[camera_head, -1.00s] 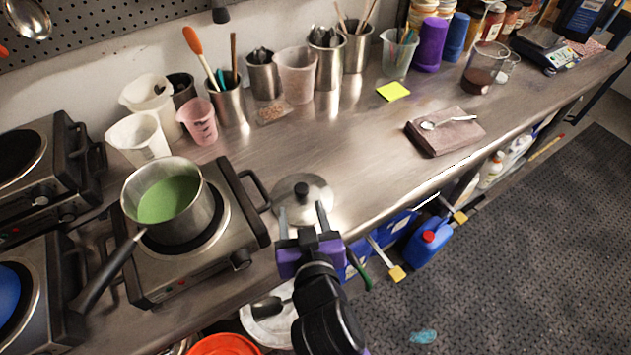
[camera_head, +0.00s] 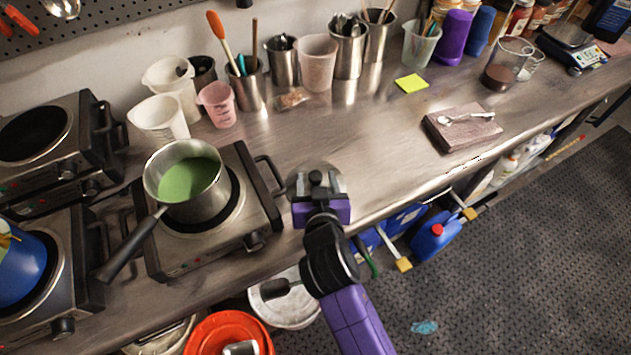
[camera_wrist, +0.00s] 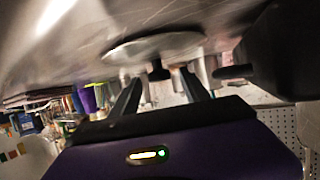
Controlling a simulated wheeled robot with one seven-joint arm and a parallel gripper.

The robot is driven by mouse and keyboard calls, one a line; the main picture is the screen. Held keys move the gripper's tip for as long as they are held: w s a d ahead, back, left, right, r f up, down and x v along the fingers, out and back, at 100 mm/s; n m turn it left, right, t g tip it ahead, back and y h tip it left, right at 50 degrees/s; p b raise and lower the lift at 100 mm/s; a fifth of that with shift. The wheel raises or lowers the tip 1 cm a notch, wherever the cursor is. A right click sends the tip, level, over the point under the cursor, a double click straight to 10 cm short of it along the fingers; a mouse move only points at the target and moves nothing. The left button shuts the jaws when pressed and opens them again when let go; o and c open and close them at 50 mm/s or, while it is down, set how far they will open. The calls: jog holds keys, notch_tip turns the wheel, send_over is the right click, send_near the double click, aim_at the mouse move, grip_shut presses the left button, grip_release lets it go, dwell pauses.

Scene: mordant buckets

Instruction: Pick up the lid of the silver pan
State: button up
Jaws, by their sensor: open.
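The silver pan (camera_head: 200,205) holds green liquid and sits on a hot plate, its dark handle pointing to the lower left. The round silver lid (camera_head: 298,184) lies on the steel counter right of that hot plate, partly hidden by my gripper. My gripper (camera_head: 318,182) is open, with its fingers on either side of the lid's black knob. In the wrist view the lid (camera_wrist: 155,46) is ahead of the fingers, and its dark knob (camera_wrist: 158,71) shows between the fingertips of my gripper (camera_wrist: 160,78). Contact with the knob cannot be told.
The hot plate (camera_head: 262,222) is close left of my gripper. A folded brown cloth (camera_head: 462,133) with a spoon lies to the right. Cups and utensil holders line the wall. The counter between the lid and the cloth is clear. Buckets (camera_head: 228,325) stand below the front edge.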

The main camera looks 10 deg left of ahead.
jog(key=shift+c, duration=0.4)
grip_shut()
jog(key=shift+r, duration=0.15)
